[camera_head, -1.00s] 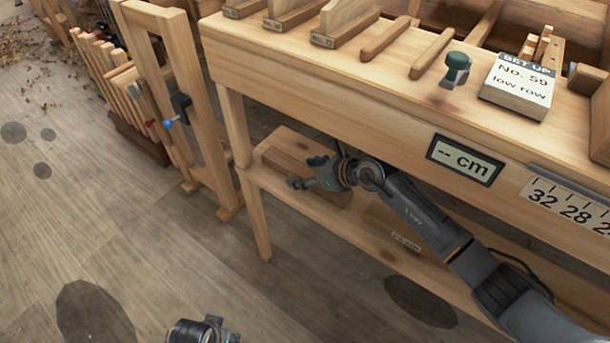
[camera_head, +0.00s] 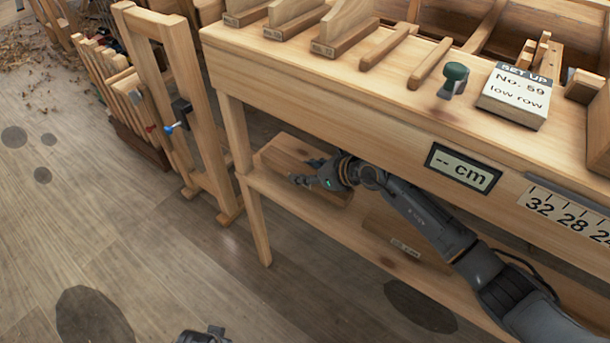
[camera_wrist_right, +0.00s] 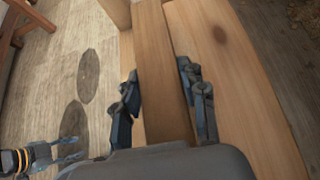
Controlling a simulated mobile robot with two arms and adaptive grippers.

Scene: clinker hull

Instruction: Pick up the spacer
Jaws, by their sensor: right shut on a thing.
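The spacer looks to be a long plain wooden block (camera_head: 285,152) on the lower shelf under the bench, near its left end. My right gripper (camera_head: 305,172) reaches in below the bench top and is shut on this block. In the right wrist view the block (camera_wrist_right: 164,80) runs between the two fingers (camera_wrist_right: 164,105), one along each side. I cannot tell whether the block is clear of the shelf. My left gripper (camera_wrist_right: 72,150) shows at the lower left of the wrist view, its fingers apart and empty; only a bit shows at the head view's bottom edge.
The lower shelf (camera_head: 330,222) holds another labelled wooden block (camera_head: 392,232) to the right. The bench front (camera_head: 330,110) overhangs my right arm. A bench leg (camera_head: 255,220) and a wooden frame (camera_head: 190,90) stand left. Floor at left front is open.

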